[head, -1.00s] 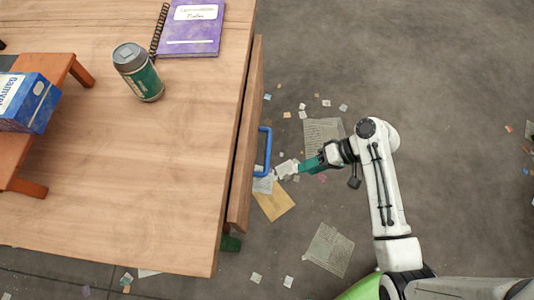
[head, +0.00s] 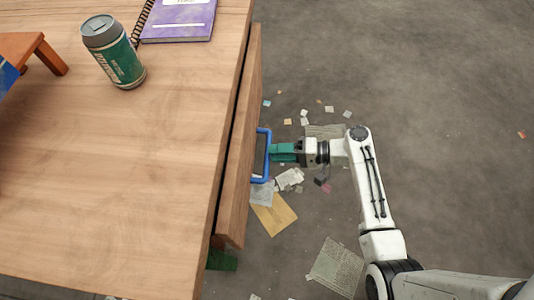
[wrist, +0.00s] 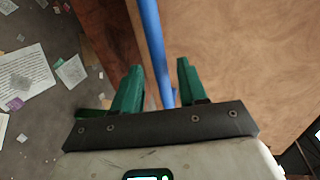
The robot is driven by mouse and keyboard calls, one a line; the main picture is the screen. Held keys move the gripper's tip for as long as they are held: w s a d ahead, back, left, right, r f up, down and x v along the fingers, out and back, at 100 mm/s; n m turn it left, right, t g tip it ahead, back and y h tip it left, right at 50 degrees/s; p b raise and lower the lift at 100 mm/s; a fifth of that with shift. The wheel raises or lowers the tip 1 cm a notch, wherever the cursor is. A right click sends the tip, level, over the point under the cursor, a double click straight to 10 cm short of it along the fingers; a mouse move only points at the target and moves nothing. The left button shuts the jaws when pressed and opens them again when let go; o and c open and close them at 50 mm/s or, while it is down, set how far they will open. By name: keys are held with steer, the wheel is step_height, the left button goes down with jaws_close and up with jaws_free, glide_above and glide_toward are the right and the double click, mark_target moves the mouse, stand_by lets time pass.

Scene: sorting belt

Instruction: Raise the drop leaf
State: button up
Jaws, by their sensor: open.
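The wooden drop leaf (head: 241,150) hangs down along the right edge of the table (head: 120,185). A blue handle (head: 268,160) sticks out from its outer face. My gripper (head: 271,152) is at the handle in the head view, coming from the right. In the wrist view, the two green fingers of my gripper (wrist: 153,80) are apart, with the blue handle (wrist: 153,45) running between them. The leaf's wooden face (wrist: 235,60) fills the right of the wrist view. I cannot tell whether a finger touches the handle.
A green can (head: 115,55) and a purple notebook (head: 180,22) stand and lie on the table. An orange stand (head: 35,48) is at the left. Papers and scraps (head: 272,213) litter the floor. The floor at the right is mostly clear.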

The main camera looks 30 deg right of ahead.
steer(key=shift+x, duration=1.85)
steer(key=shift+c, duration=0.2)
jaws_close()
